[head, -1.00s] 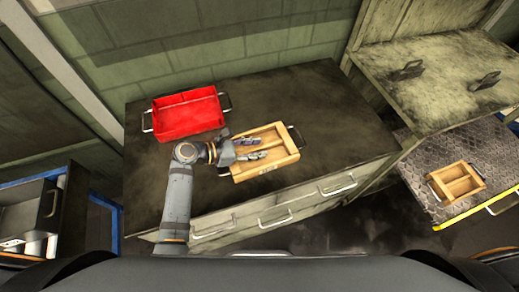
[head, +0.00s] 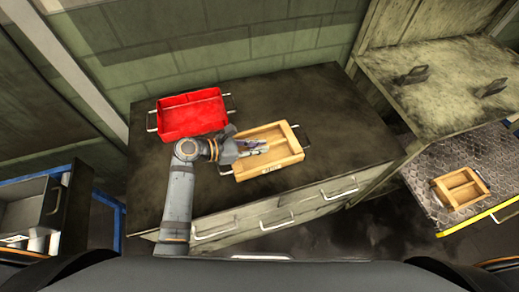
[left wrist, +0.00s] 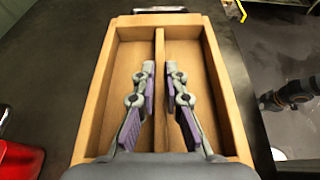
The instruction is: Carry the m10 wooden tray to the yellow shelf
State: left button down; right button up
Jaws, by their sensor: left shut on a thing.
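A wooden tray (head: 284,159) with a lengthwise divider, two compartments and dark end handles sits on the dark bench top. A small label on its front side is too small to read. My left gripper (head: 262,148) reaches in from the left over this tray. In the left wrist view my left gripper (left wrist: 160,80) has one finger on each side of the tray's divider (left wrist: 159,46) and is shut on it. A yellow-edged shelf (head: 479,217) stands at the right, lower than the bench. A dark jointed part with orange, likely of my right arm (left wrist: 290,95), shows at the right.
A red bin (head: 190,133) with side handles stands left of the tray, behind my left arm. A similar wooden tray (head: 462,205) rests on the yellow-edged shelf, which has bare room around it. A worn cabinet (head: 445,85) with handles rises at the back right.

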pick_arm(q)
notch_tip(320, 180, up, 8)
jog(key=shift+d, duration=0.15)
dwell(0.5)
